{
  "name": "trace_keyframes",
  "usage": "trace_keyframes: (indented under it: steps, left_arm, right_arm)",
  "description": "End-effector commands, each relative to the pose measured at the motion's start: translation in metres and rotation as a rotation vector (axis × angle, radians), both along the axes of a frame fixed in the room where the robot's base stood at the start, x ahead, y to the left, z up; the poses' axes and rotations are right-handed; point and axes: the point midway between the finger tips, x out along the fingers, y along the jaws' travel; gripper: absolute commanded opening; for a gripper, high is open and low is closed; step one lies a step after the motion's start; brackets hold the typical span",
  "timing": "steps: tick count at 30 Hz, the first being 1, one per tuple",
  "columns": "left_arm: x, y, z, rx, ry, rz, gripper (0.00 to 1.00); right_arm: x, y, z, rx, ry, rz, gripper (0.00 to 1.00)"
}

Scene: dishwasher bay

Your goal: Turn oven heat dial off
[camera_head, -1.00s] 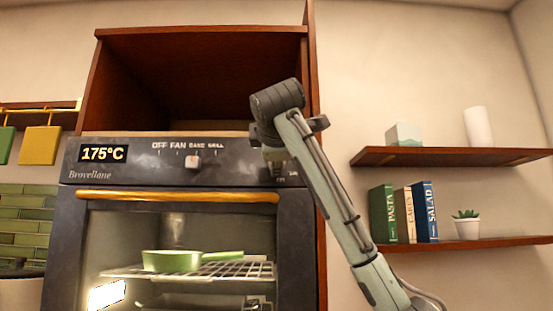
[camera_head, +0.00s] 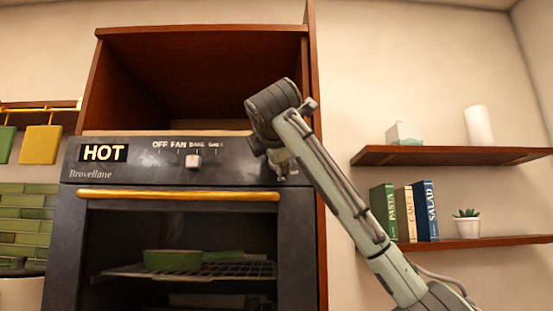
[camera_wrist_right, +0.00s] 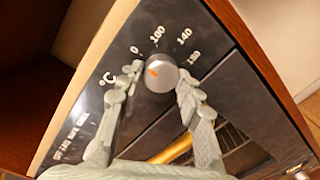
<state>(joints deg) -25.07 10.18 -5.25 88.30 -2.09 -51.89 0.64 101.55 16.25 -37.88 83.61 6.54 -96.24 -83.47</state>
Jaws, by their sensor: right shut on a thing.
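The silver heat dial (camera_wrist_right: 160,75) sits on the oven's dark panel in the right wrist view. Its orange mark points left, toward the 0 side of the scale. My right gripper (camera_wrist_right: 158,74) has a finger on each side of the dial and is shut on it. In the head view my right gripper (camera_head: 282,165) is at the panel's right end, where my wrist hides the dial. The oven display (camera_head: 103,153) reads HOT. My left gripper is not in view.
A second knob (camera_head: 194,162), under OFF, FAN, BAKE and GRILL marks, sits mid-panel. The golden door handle (camera_head: 178,196) runs below. A green pan (camera_head: 172,261) rests on the rack inside the dark oven. Shelves with books (camera_head: 408,211) stand at right.

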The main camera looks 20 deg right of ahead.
Motion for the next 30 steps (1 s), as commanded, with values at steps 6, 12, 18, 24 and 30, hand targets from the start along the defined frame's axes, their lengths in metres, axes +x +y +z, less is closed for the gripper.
trace_keyframes:
  steps: [6, 12, 18, 24, 30]
  left_arm:
    - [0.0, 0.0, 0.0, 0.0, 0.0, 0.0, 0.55]
    - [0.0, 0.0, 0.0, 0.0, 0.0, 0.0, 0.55]
    - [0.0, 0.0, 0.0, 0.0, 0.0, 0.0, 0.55]
    - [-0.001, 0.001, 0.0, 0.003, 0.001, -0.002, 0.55]
    - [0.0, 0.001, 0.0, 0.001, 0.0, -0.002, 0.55]
  right_arm:
    - [0.0, 0.001, -0.001, -0.002, 0.002, 0.001, 0.06]
    - [0.0, 0.001, -0.001, -0.001, 0.002, 0.001, 0.52]
    - [0.0, 0.0, 0.0, -0.001, 0.001, 0.0, 0.56]
    - [-0.005, 0.002, 0.0, 0.0, -0.001, 0.0, 0.56]
    - [-0.036, 0.013, 0.003, -0.001, -0.003, 0.002, 0.56]
